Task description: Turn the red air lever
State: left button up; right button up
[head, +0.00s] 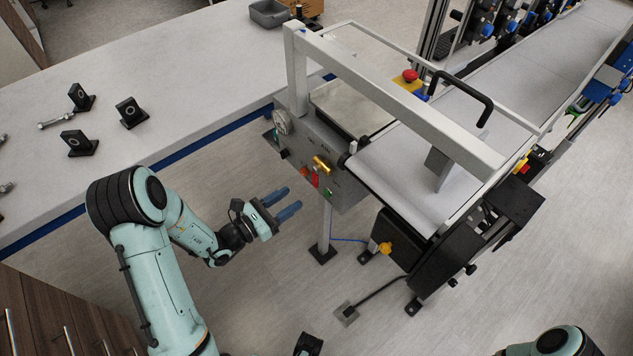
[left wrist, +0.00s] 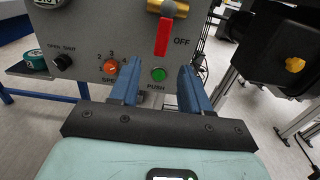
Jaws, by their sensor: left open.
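The red air lever (head: 315,179) hangs below a brass valve (head: 321,163) on the front of the grey control box (head: 345,192). In the left wrist view the red lever (left wrist: 162,37) points down from the brass body, with "OFF" printed to its right. My left gripper (head: 286,203) is open and empty, with two blue fingers. It is in front of the box, apart from the lever. In the left wrist view the fingers (left wrist: 160,84) stand on either side of the green push button (left wrist: 158,74), below the lever. My right gripper is not clearly in view.
An orange speed knob (left wrist: 110,67) and a black switch (left wrist: 62,61) are beside the lever. A gauge (head: 282,121) is on the box's left. The conveyor belt (head: 400,180) stands right of it. The white table (head: 180,75) with black brackets lies left. Floor below the gripper is clear.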

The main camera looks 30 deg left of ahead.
aim_at(314, 184)
pick_arm(q)
jog(key=x, duration=0.9)
jog(key=shift+w+d, duration=0.1)
grip_shut()
